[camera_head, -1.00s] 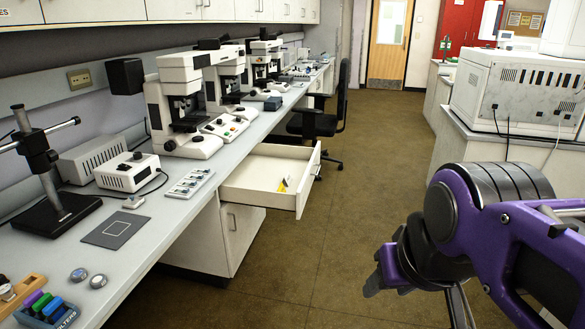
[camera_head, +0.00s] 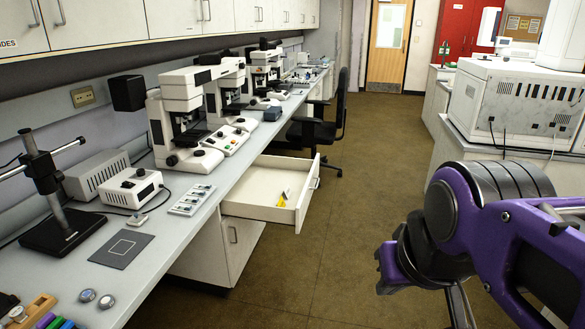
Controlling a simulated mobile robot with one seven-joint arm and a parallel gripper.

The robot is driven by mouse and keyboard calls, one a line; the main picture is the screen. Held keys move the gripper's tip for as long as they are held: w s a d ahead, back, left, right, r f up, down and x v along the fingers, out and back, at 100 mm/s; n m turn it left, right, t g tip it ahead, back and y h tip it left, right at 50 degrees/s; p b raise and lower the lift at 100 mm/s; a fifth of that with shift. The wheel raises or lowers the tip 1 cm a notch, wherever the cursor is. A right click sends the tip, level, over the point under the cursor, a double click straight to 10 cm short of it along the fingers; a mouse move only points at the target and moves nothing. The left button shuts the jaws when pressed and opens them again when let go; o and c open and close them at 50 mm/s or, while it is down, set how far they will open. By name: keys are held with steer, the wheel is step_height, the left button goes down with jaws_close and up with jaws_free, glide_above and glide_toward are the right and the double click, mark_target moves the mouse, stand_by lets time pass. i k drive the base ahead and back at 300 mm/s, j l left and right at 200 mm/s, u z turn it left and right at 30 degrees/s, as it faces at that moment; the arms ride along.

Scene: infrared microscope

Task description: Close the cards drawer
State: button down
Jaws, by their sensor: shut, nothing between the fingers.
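The cards drawer (camera_head: 262,211) is a white drawer pulled out from under the left bench, standing open over the aisle. Its front panel (camera_head: 308,192) faces right and carries a handle (camera_head: 315,183). A small yellow and white item lies inside near the front. My purple arm is at the lower right, and the dark end of my gripper (camera_head: 385,270) shows beside it, to the right of and nearer than the drawer, apart from it. The fingertips are mostly hidden by the arm.
The bench (camera_head: 150,228) holds microscopes (camera_head: 185,115), a slide tray (camera_head: 192,200) and a stand (camera_head: 50,190). A black chair (camera_head: 325,125) stands beyond the drawer. A right-hand counter (camera_head: 470,140) carries a white instrument (camera_head: 515,105). The brown floor between is clear.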

mark_target(255, 196)
steer(key=i+z, duration=0.15)
steer(key=i, duration=0.75)
